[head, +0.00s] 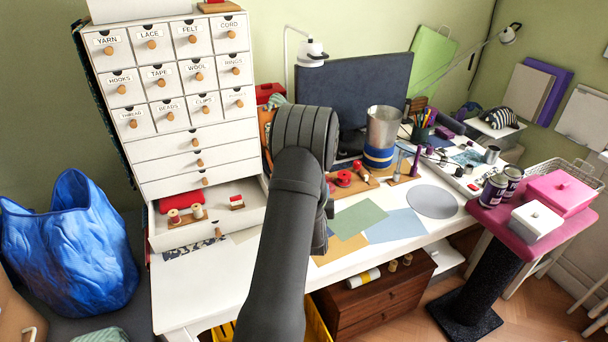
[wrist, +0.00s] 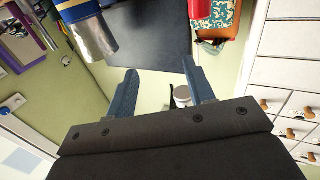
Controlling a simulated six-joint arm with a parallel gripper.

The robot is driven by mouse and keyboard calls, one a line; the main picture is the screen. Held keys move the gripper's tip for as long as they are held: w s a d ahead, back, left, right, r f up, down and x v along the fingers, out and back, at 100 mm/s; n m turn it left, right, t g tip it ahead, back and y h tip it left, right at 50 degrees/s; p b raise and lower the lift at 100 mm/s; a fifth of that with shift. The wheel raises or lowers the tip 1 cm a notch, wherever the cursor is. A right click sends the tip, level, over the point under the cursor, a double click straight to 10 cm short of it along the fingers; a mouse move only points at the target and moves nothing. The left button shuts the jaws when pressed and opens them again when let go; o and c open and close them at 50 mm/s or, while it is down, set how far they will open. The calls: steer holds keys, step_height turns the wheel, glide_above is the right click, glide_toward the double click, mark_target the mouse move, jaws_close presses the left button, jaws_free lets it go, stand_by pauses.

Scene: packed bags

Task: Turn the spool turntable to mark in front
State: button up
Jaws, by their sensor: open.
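I cannot clearly make out the spool turntable or its mark; my arm hides part of the table. Red spools (head: 343,179) stand on a wooden board on the white table, just right of my arm. Other spools (head: 196,211) stand on a wooden piece in the open drawer. A flat grey disc (head: 432,201) lies on the table at the right; I cannot tell whether it turns. My gripper (wrist: 158,66) is open and empty in the wrist view, its two blue fingers apart. It is hidden behind my arm in the head view.
A labelled white drawer cabinet (head: 172,80) stands at left with its bottom drawer (head: 161,234) pulled out. A metal cylinder (head: 383,128), a dark panel (head: 345,82) and a lamp (head: 311,52) stand behind. The table's front left (head: 195,295) is clear.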

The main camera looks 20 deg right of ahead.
steer(key=s+a+f+n+t+y, duration=0.1)
steer(key=s+a+f+n+y, duration=0.1)
steer(key=s+a+f+y, duration=0.3)
steer(key=shift+h, duration=0.9)
steer(key=x, duration=0.6)
steer(key=r+x, duration=0.1)
steer(key=x, duration=0.5)
steer(key=a+x, duration=0.1)
steer(key=x, duration=0.5)
steer(key=shift+w+r, duration=0.35)
steer(key=shift+w, duration=0.15)
steer(key=shift+c, duration=0.2)
jaws_close()
